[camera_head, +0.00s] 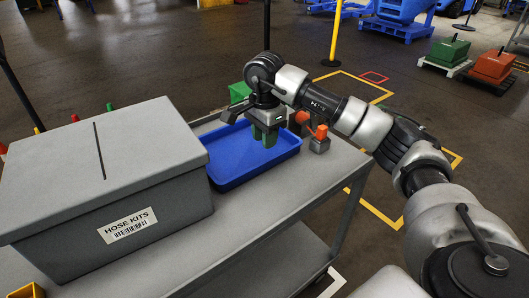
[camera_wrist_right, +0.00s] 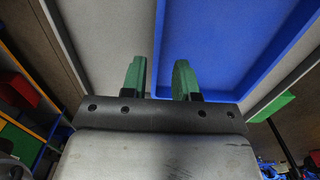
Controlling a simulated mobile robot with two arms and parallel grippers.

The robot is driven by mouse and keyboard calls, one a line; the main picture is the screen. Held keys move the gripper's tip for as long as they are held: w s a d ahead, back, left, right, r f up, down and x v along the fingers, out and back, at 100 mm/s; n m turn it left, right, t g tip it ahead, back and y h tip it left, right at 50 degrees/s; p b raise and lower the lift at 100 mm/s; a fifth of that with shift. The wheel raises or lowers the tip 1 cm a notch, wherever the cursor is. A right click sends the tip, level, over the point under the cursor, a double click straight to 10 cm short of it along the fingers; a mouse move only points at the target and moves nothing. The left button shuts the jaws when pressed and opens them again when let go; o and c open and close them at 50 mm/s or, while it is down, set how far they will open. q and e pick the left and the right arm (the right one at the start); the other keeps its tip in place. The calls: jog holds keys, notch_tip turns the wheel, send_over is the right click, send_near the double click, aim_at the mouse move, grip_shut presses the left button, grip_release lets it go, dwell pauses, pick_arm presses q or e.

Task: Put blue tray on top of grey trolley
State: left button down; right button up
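The blue tray (camera_head: 232,176) sits on the grey trolley (camera_head: 318,178), right of a large grey lidded box. My right gripper (camera_head: 267,137) points down over the tray's far part; its green fingers hide a bit of the tray. In the right wrist view, the fingers (camera_wrist_right: 160,78) are apart. One finger lies against grey and the other against the blue tray (camera_wrist_right: 222,45), with the tray's edge line between them. I cannot tell whether they touch the rim. My left gripper is not in view.
The grey box (camera_head: 90,185) labelled "HOSE KITS" fills the trolley's left part. A small orange and grey item (camera_head: 319,139) stands just right of the tray, and a green item (camera_head: 240,92) is behind it. The trolley's near right top is bare.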

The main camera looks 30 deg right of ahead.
notch_tip(320, 180, up, 4)
jog(key=shift+f, duration=0.2)
dwell(0.4)
